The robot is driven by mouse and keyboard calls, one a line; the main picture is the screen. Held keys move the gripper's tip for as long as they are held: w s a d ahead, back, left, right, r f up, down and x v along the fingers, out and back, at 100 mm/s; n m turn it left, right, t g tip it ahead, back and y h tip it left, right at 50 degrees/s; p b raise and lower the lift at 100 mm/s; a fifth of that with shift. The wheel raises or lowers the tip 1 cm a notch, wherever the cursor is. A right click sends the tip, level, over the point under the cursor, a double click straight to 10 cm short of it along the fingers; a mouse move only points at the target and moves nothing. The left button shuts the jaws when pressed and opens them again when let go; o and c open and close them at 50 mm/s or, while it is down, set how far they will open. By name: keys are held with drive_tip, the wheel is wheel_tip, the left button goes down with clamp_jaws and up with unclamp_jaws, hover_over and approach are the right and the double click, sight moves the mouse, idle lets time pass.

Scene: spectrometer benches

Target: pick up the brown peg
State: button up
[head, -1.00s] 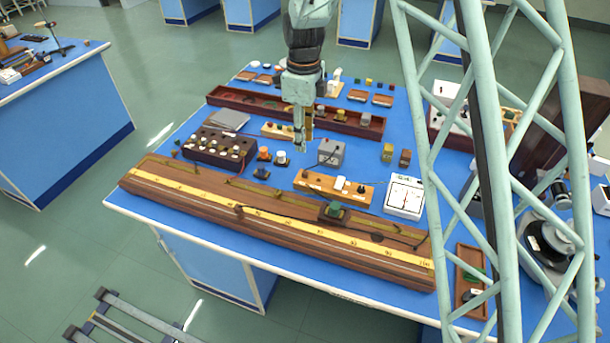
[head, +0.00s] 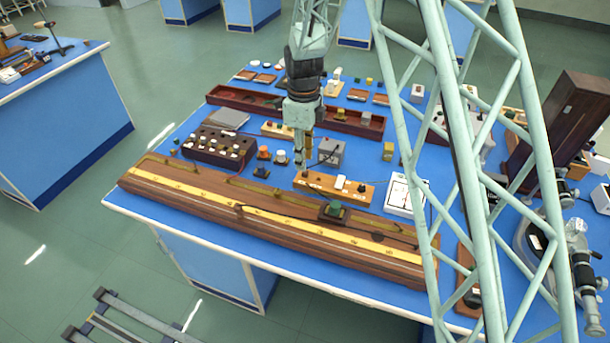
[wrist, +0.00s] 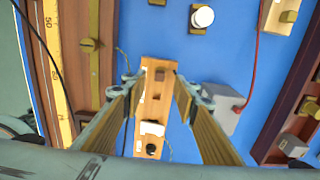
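A small brown peg (wrist: 159,76) shows in the wrist view at the upper part of a light wooden board (wrist: 152,115). In the head view the same board (head: 332,190) lies on the blue bench, and the peg cannot be made out clearly near my fingers. My gripper (head: 304,170) points down over the board's left end. In the wrist view my gripper (wrist: 157,84) is open, with one finger on each side of the board and the peg between them in the picture. The fingers hold nothing. Their height above the peg is hard to tell.
A long wooden rail with a yellow scale (head: 270,226) lies in front of the board. A grey box (head: 330,152) stands behind it, and a white meter (head: 406,197) to its right. A dark block with several white knobs (head: 215,147) is at the left.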

sight(305, 175)
drive_tip(key=shift+f, duration=0.1)
idle(0.3)
drive_tip(key=shift+f+b, duration=0.4)
drive_tip(key=shift+f, duration=2.15)
drive_tip(key=shift+c, duration=0.2)
drive_tip(key=c, duration=0.8)
